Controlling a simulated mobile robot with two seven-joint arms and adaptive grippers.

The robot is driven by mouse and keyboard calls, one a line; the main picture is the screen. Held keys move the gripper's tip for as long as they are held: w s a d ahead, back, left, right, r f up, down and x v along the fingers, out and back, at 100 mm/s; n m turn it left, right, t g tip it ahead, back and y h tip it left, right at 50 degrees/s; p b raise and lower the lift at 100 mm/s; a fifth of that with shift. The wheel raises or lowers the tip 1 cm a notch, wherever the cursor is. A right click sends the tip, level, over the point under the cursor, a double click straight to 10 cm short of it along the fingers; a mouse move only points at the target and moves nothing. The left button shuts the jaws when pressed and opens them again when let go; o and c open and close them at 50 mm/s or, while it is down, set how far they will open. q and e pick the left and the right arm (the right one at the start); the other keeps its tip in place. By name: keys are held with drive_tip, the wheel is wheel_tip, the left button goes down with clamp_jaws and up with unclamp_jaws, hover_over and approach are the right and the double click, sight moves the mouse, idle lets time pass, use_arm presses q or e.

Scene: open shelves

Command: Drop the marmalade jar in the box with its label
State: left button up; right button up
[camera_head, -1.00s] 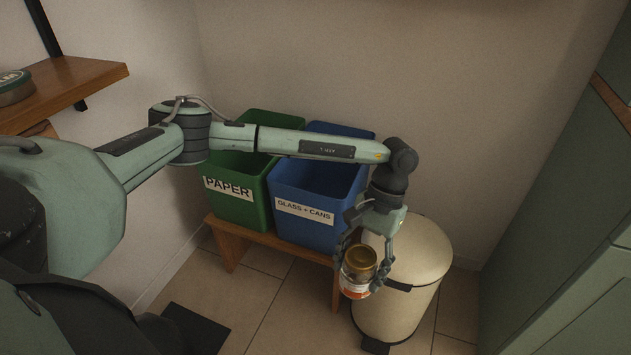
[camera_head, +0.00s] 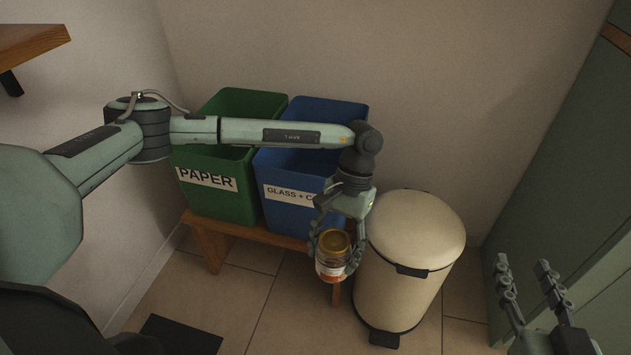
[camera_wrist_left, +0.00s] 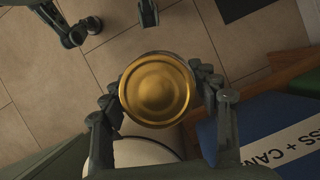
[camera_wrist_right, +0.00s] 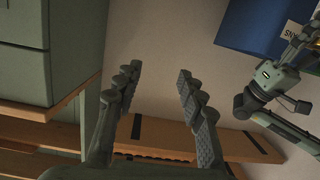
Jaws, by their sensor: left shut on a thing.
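The marmalade jar (camera_head: 331,268), glass with a gold lid, is held upright in my left gripper (camera_head: 337,250). The left gripper is shut on it, in front of the blue box and left of the bin. In the left wrist view the gold lid (camera_wrist_left: 156,89) sits between the fingers. The blue box (camera_head: 285,214) carries a "GLASS + CANS" label, partly hidden by my left gripper. The green box (camera_head: 222,205) beside it is labelled "PAPER". My right gripper (camera_head: 522,264) is open and empty at the lower right; its spread fingers show in the right wrist view (camera_wrist_right: 155,88).
Both boxes stand on a low wooden bench (camera_head: 215,240) by the wall. A cream pedal bin (camera_head: 405,285) stands right of the jar. A green cabinet (camera_head: 570,185) is at the right. A wooden shelf (camera_head: 30,45) is at upper left. Tiled floor lies in front.

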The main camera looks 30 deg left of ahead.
use_arm(q)
drive_tip(key=shift+w+f+b, duration=0.15)
drive_tip(key=shift+f+b, duration=0.45)
drive_tip(key=shift+f, duration=0.2)
drive_tip(key=w+d+r+n+h, duration=0.1)
drive_tip(key=w+d+r+n, duration=0.25)
drive_tip(key=w+r, duration=0.85)
drive_tip(key=w+a+r+n+t+h, duration=0.2)
drive_tip(key=w+a+r+n, duration=0.6)
drive_tip(key=w+a+r, duration=0.3)
wheel_tip(320, 180, up, 2)
drive_tip(key=shift+w+a+r+h, duration=0.1)
drive_tip(key=shift+w+a+h, duration=0.25)
drive_tip(key=shift+w, duration=0.5)
use_arm(e)
drive_tip(key=shift+t+y, duration=0.6)
drive_tip(key=shift+t, duration=0.3)
drive_tip(key=r, duration=0.2)
drive_tip(key=a+r, duration=0.1)
drive_tip(key=s+r, duration=0.1)
drive_tip(key=r, duration=0.1)
drive_tip(key=shift+a+r, duration=0.25)
drive_tip(key=shift+r, duration=0.05)
use_arm(q)
drive_tip(key=shift+a+n, duration=0.15)
drive_tip(key=shift+n, duration=0.1)
